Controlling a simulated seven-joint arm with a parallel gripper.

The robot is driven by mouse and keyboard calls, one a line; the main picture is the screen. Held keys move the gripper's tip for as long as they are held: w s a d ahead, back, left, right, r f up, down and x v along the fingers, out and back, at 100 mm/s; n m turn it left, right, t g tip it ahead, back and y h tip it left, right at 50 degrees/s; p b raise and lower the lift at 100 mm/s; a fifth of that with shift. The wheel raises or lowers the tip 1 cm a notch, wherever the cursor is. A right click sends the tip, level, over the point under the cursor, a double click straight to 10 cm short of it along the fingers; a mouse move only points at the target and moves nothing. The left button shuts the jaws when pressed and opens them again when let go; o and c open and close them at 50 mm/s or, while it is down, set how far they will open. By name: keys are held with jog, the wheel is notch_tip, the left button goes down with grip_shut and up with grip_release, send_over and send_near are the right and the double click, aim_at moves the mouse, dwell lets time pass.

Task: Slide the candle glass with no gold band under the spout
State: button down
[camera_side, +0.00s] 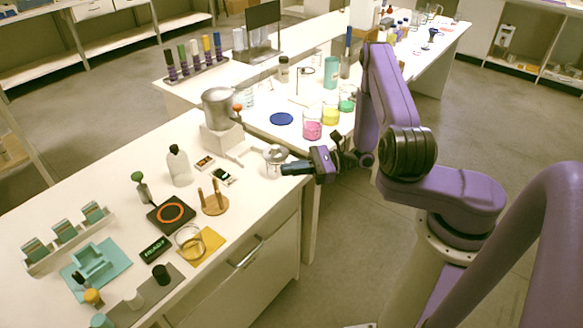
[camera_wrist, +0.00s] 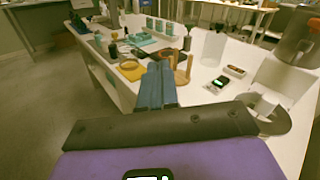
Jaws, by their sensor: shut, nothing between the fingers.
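My gripper (camera_side: 284,169) is shut and empty, its blue fingers together over the near bench edge. They also show in the wrist view (camera_wrist: 160,66). The grey metal pot (camera_side: 218,104) sits on a white stand (camera_side: 222,137) left of the nearer glass. Its spout is hard to make out.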

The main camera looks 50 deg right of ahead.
jog(key=s+d+f+m+t+h, duration=0.7)
jog(key=d+f+m+h, duration=0.2)
jog(key=m+h, duration=0.4)
jog(key=shift+n+h, duration=0.3)
jog(key=shift+n, duration=0.1)
jog(key=w, duration=1.4)
jog(key=shift+a, duration=0.25)
jog(key=w, duration=1.1)
jog(key=shift+w, duration=0.35)
